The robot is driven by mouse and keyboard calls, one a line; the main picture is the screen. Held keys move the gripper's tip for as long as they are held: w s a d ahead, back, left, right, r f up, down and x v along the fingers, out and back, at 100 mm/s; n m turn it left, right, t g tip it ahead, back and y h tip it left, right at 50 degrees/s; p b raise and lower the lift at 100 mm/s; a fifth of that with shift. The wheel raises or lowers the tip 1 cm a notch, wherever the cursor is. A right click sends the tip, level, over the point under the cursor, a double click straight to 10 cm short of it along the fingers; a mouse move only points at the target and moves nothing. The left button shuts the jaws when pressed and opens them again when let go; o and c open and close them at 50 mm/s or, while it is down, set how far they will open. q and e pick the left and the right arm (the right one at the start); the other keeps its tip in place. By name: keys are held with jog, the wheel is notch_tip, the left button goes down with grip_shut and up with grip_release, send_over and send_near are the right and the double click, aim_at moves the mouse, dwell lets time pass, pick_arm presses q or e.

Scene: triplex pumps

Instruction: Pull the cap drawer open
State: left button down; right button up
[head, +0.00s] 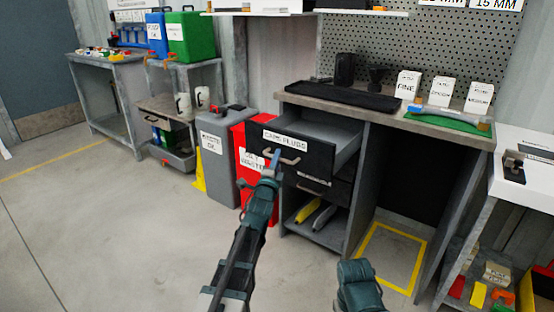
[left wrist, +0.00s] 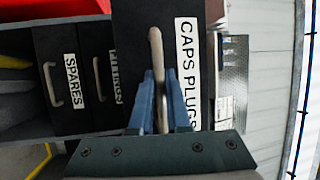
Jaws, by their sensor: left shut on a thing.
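The cap drawer (head: 292,143), labelled CAPS PLUGS, is the top drawer of the grey workbench and stands out from it, with its inside showing. Its label and front (left wrist: 187,60) also show in the left wrist view, turned sideways. My left gripper (head: 271,163) is at the drawer front. In the left wrist view its blue fingers (left wrist: 160,105) are shut on the drawer's bar handle (left wrist: 155,50), one on each side. A teal part of my right arm shows at the bottom of the head view; its fingers are hidden.
A drawer with a bar handle (head: 314,184) sits below, shut. The left wrist view shows a SPARES drawer (left wrist: 60,80). A red bin (head: 249,180) and a grey bin (head: 216,160) stand close left of the bench. The floor in front is clear.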

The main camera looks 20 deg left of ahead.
pick_arm(q)
jog(key=c, duration=0.9)
grip_release()
jog(key=shift+s, duration=0.1)
